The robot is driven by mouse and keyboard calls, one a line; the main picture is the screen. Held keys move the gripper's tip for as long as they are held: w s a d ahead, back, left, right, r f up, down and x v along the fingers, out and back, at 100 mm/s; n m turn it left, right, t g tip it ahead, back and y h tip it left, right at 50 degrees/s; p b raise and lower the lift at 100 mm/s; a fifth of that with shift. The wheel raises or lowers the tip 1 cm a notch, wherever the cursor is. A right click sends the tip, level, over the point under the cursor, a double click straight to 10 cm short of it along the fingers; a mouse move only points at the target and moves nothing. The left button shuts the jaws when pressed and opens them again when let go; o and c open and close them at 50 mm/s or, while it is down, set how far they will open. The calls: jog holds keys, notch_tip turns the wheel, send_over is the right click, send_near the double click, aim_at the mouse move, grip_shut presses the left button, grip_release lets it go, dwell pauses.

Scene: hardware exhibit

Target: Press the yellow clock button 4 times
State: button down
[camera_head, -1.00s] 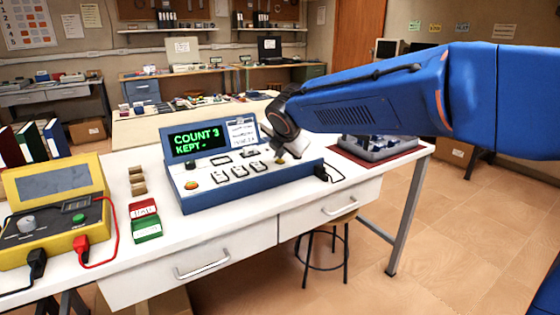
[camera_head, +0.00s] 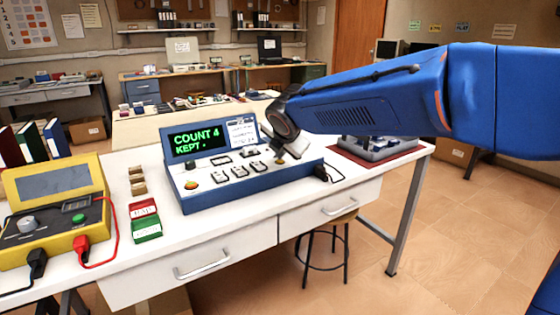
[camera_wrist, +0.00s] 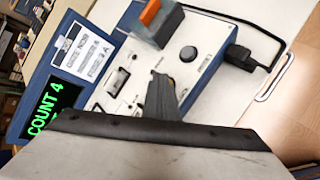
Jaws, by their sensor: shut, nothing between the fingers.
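A blue counter box (camera_head: 245,193) with a white sloped panel stands on the white bench. Its screen (camera_head: 196,140) reads "COUNT 4" and "KEPT -" in green; it also shows in the wrist view (camera_wrist: 45,110). My gripper (camera_head: 282,155) is shut and empty, pointing down at the right part of the panel. In the wrist view its fingers (camera_wrist: 162,98) are over the panel and hide what lies under their tips, so contact cannot be told. An amber dome (camera_head: 191,185) sits at the panel's left end; its label is unreadable. The yellow clock button cannot be clearly made out under my gripper.
Several switches (camera_head: 240,171) line the panel.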

jog(key=shift+r, duration=0.75)
notch_tip(320, 180, up, 5)
dwell(0.6)
dwell(0.4)
jog(key=s+d+f+m+g+h, duration=0.1)
jog(key=s+d+f+m, duration=0.2)
jog(key=s+d+m, duration=0.65)
jog(key=s+d+f+m+g+h, duration=0.1)
jog(key=s+d+f+m, duration=0.4)
jog(key=d, duration=0.7)
jog(key=s+d+f+m, duration=0.3)
jog(key=s+f+m, duration=0.1)
jog(key=s, duration=0.4)
jog(key=s+d+f+m+g, duration=0.1)
jog(key=s+d+f+m, duration=0.3)
jog(key=s, duration=0.4)
jog(key=s+d+f+m+g, duration=0.1)
jog(key=s+d+f+m, duration=0.2)
jog(key=s+m, duration=0.3)
jog(key=shift+s+d+f, duration=0.4)
jog(key=shift+s+f, duration=0.05)
jog(key=shift+s, duration=0.55)
